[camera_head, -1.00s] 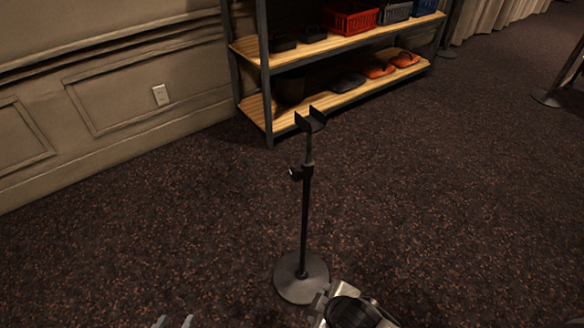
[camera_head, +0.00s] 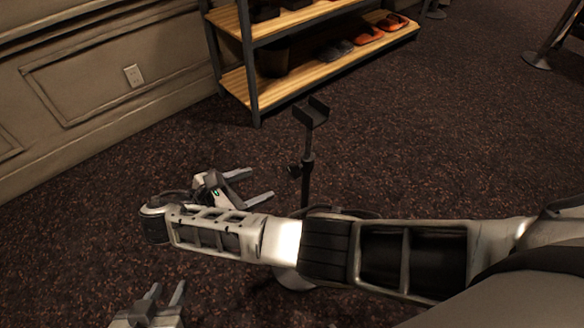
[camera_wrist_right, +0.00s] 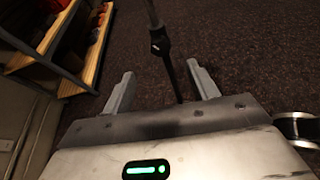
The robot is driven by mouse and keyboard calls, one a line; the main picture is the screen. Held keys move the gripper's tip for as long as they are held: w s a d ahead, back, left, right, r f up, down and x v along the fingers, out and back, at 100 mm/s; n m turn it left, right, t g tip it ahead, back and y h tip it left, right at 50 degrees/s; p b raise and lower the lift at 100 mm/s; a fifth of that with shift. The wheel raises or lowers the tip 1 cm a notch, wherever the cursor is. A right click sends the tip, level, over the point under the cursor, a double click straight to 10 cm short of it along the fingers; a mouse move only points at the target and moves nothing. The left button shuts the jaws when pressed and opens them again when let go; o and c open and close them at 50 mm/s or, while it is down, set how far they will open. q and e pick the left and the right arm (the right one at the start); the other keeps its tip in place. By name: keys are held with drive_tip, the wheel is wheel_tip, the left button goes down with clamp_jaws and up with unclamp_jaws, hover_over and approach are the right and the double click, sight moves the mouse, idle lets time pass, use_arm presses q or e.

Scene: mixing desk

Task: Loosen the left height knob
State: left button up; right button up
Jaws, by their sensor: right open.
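A thin black stand (camera_head: 309,152) stands upright on the carpet, with a U-shaped cradle (camera_head: 312,113) on top. Its dark height knob (camera_head: 293,170) sticks out to the left of the pole. The knob (camera_wrist_right: 159,45) also shows in the right wrist view, beyond the fingertips. My right gripper (camera_head: 262,184) is open and empty, left of the pole, its fingers pointing toward it. In the right wrist view the pole appears between its fingers (camera_wrist_right: 162,72). My left gripper (camera_head: 168,289) is open and empty at the lower left. My right arm hides the lower pole and most of the round base (camera_head: 292,281).
A shelf unit (camera_head: 290,87) with wooden boards, holding shoes and bins, stands behind the stand. A panelled wall (camera_head: 75,90) runs along the left. Another stand's base (camera_head: 537,60) is at the far right. Carpet around the stand is clear.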

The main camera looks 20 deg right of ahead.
sight(291, 172)
drive_tip(key=x, duration=1.2)
drive_tip(key=shift+w+d+f, duration=0.15)
drive_tip(key=shift+w+d, duration=0.05)
drive_tip(key=shift+d, duration=0.05)
